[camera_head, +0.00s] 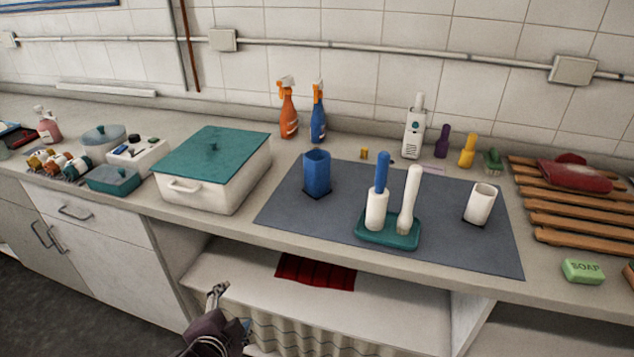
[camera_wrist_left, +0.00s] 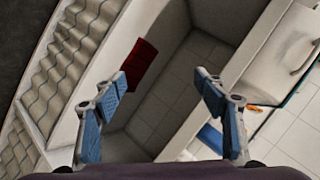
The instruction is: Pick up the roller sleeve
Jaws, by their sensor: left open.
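A teal tray (camera_head: 388,238) on the dark mat carries a white cylinder (camera_head: 376,212) around the lower part of a blue upright rod (camera_head: 382,172), and a white flared upright piece (camera_head: 409,200) beside it. A separate white hollow cylinder (camera_head: 480,204) stands upright on the mat's right side. I cannot tell for certain which white cylinder is the roller sleeve. My left gripper (camera_head: 222,300) is below and in front of the counter edge, left of and apart from these things. In the left wrist view its blue-padded fingers (camera_wrist_left: 160,78) are spread with nothing between them. My right gripper is out of view.
A blue square holder (camera_head: 317,174) stands on the mat (camera_head: 440,247). A white box with teal lid (camera_head: 212,185) is to its left. A wooden rack (camera_head: 570,218) and green soap (camera_head: 583,271) lie right. A red cloth (camera_head: 314,272) lies on the open shelf below.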

